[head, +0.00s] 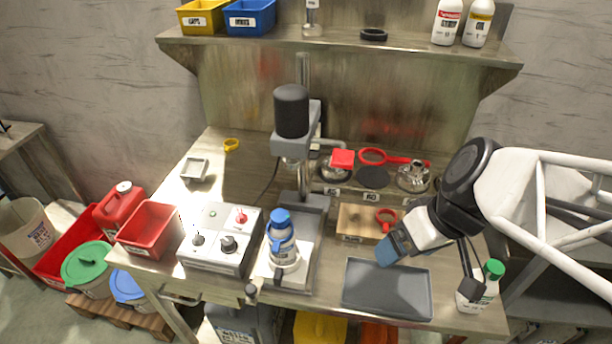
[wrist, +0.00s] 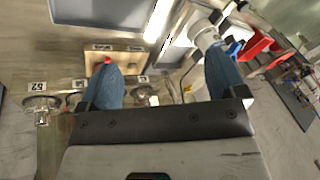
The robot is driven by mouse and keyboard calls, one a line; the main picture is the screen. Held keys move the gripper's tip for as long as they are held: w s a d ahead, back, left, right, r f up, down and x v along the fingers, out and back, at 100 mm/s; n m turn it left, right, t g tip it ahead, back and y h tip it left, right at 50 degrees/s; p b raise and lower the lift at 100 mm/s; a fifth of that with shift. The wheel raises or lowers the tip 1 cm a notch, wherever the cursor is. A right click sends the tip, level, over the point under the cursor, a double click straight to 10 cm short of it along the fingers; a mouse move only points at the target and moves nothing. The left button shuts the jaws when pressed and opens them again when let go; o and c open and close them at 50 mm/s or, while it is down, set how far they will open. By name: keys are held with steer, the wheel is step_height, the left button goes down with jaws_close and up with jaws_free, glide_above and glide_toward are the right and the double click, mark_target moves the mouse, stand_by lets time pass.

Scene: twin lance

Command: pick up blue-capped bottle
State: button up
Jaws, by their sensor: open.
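The blue-capped bottle (head: 282,252) stands upright on the pale base plate below the grey press. It has a blue cap, a white body and a blue band around it. My gripper (head: 391,254) is to the right of the bottle, apart from it, over the back edge of the dark grey tray. In the wrist view my gripper (wrist: 166,75) has its two blue fingers spread wide with nothing held between them. A white and blue shape beside the right finger there may be the bottle, but I cannot tell for sure.
A grey press (head: 292,115) rises behind the bottle. A control box (head: 220,240) with knobs is left of it. The dark tray (head: 388,290) lies empty at right, and a green-capped bottle (head: 478,288) stands beyond it. A wooden block (head: 357,222) sits behind the tray.

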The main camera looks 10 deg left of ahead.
steer(key=w+a+f+n+y, duration=0.2)
steer(key=a+f+n+y, duration=0.2)
steer(key=a, duration=0.3)
steer(key=w+a+f+n+y, duration=0.3)
steer(key=a+f+n+y, duration=0.1)
steer(key=a+n, duration=0.3)
steer(key=shift+w+a+f+g, duration=0.3)
steer(key=shift+a, duration=0.4)
steer(key=shift+a, duration=0.1)
steer(key=shift+x, duration=1.2)
steer(key=shift+a+f, duration=0.1)
steer(key=shift+a, duration=0.05)
steer(key=shift+x, duration=2.45)
steer(key=shift+c, duration=0.4)
